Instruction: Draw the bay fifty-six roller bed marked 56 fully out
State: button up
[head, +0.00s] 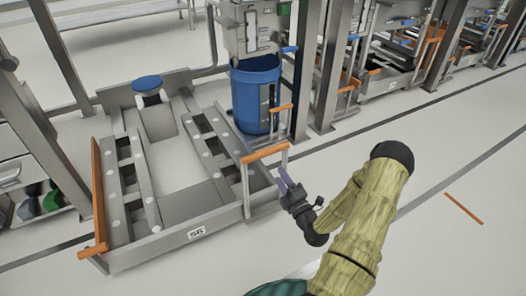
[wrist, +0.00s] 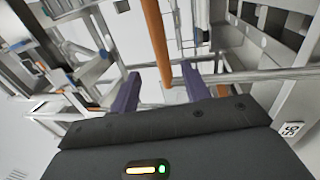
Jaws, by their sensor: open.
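The roller bed marked 56 (head: 150,250) is a grey metal frame with two roller rails, standing out from its bay on the left of the head view. Its number plate (head: 196,232) is on the front edge and also shows at the right of the wrist view (wrist: 291,129). An orange-topped handle (head: 265,152) stands on two grey posts at the bed's right corner. My gripper (head: 284,181) is open beside the handle's right post. In the wrist view, the orange bar (wrist: 156,40) runs between the two purple fingers (wrist: 161,88), with no finger visibly closed on it.
A blue bin (head: 256,95) stands behind the bed beside a steel post (head: 304,70). An orange rail (head: 99,195) runs along the bed's left side. More bays with orange handles line the back right. Floor (head: 440,160) at the right is clear apart from painted lines.

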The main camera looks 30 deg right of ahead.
jog(key=w+r+b, duration=0.2)
jog(key=w+b, duration=0.2)
jog(key=w, duration=0.9)
jog(key=shift+w+a+r, duration=0.25)
jog(key=shift+w+r, duration=0.05)
jog(key=shift+r, duration=0.05)
jog(key=shift+c, duration=0.2)
grip_shut()
